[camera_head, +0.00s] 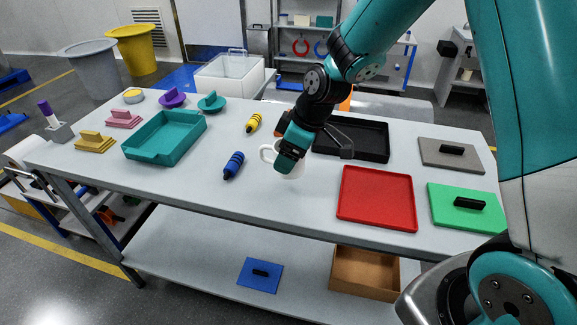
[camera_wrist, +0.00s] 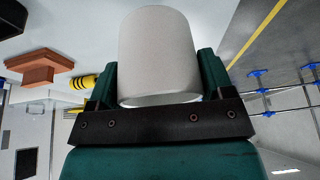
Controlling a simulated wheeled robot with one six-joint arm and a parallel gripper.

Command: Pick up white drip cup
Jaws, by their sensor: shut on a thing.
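The white drip cup (camera_wrist: 158,55) fills the middle of the wrist view, between the two teal fingers of my gripper (camera_wrist: 160,75). My gripper is shut on it. In the head view, the white cup (camera_head: 294,170) shows partly behind my gripper (camera_head: 290,160), with its handle sticking out to the left. It is over the light grey table (camera_head: 250,205), near the middle. I cannot tell from these frames whether its base touches the tabletop. Part of the cup is hidden by my gripper.
A red tray (camera_head: 376,197) lies to the right and a black tray (camera_head: 365,139) behind. A blue striped bottle (camera_head: 233,166) and a yellow one (camera_head: 253,123) lie to the left. A teal tray (camera_head: 165,138) stands further left. The table's front strip is clear.

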